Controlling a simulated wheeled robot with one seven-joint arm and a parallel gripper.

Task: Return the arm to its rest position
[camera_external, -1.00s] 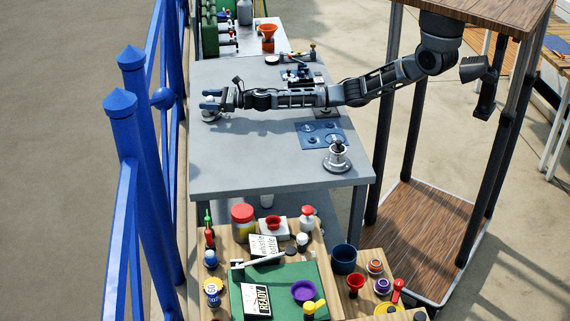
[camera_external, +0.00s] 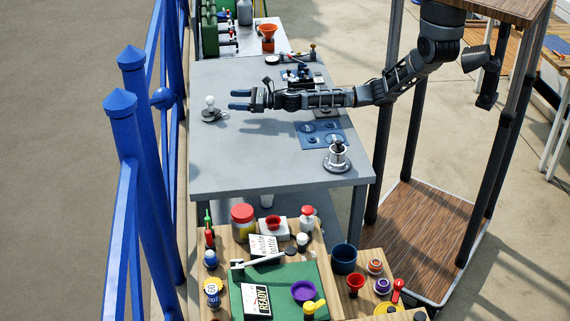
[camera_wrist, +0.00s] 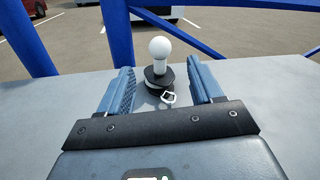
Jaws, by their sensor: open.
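My gripper (camera_external: 240,99) is open and empty above the grey table (camera_external: 230,160), with its blue fingers pointing left. In the wrist view the two fingers of my gripper (camera_wrist: 160,92) are spread apart. A white ball knob on a dark round base (camera_external: 210,101) stands upright on the table, just left of the fingertips and apart from them. The white knob (camera_wrist: 159,48) also shows in the wrist view, beyond and between the fingertips, with a small white ring-like piece at its base. My arm stretches level from the right side across the table.
A blue railing (camera_external: 130,130) runs along the left. A small black device (camera_external: 298,74) sits behind the arm. A cluttered board (camera_external: 270,245) is in front.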

